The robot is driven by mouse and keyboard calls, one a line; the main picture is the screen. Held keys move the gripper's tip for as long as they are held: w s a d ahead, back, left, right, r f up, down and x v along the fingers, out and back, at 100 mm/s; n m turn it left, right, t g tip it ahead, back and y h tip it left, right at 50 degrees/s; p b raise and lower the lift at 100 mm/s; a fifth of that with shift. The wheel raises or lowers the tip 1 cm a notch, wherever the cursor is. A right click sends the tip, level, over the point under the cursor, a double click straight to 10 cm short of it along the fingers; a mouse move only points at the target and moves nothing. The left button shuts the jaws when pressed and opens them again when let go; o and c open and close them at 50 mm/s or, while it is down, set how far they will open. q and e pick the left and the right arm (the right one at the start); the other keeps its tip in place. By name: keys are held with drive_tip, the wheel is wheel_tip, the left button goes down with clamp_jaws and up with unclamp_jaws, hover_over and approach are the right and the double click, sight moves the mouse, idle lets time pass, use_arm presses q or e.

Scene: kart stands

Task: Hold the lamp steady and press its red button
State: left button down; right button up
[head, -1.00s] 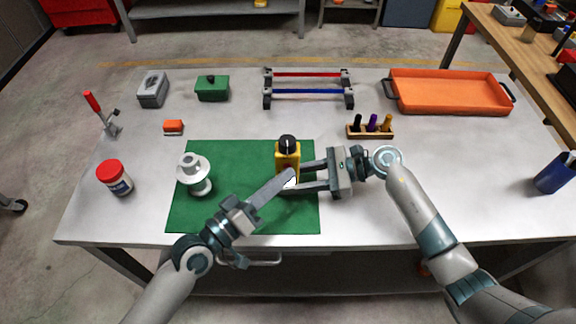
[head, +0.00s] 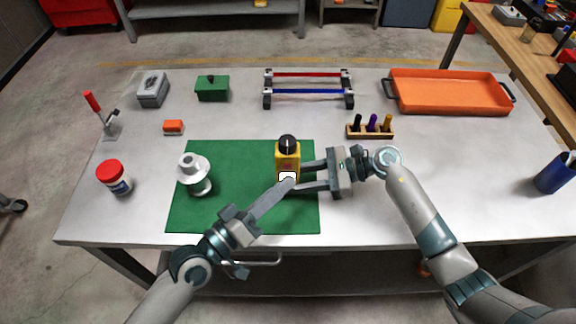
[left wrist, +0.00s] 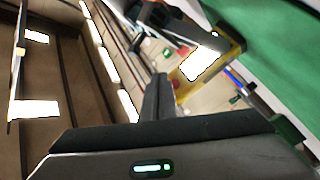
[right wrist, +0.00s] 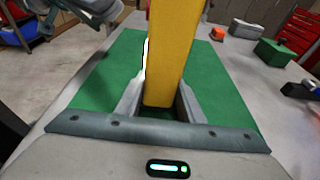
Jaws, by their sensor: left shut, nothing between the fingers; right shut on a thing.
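The yellow lamp (head: 289,158) stands upright on the green mat (head: 220,220), with a black top and a bright white panel low on its near side. The panel also glows in the left wrist view (left wrist: 200,62). My right gripper (head: 302,177) is shut on the lamp body from the right; the right wrist view shows the yellow body (right wrist: 170,60) between its fingers. My left gripper (head: 288,183) is shut and empty, its tips just in front of the lamp's lower front. Contact cannot be told.
A white flanged part (head: 194,175) stands on the mat left of the lamp. A red-capped jar (head: 114,178) is farther left. A pen rack (head: 370,131), a bar stand (head: 308,91) and an orange tray (head: 450,93) stand behind.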

use_arm(q)
drive_tip(key=shift+s, duration=2.5)
use_arm(e)
drive_tip(key=o, duration=1.1)
drive_tip(key=shift+c, duration=0.2)
drive_tip(key=shift+d, duration=0.1)
drive_tip(key=v, duration=1)
drive_tip(key=shift+d+r, duration=0.1)
drive_tip(key=shift+d, duration=0.05)
drive_tip(key=shift+d+r, duration=0.2)
drive_tip(key=shift+d, duration=0.45)
drive_tip(key=shift+r, duration=0.1)
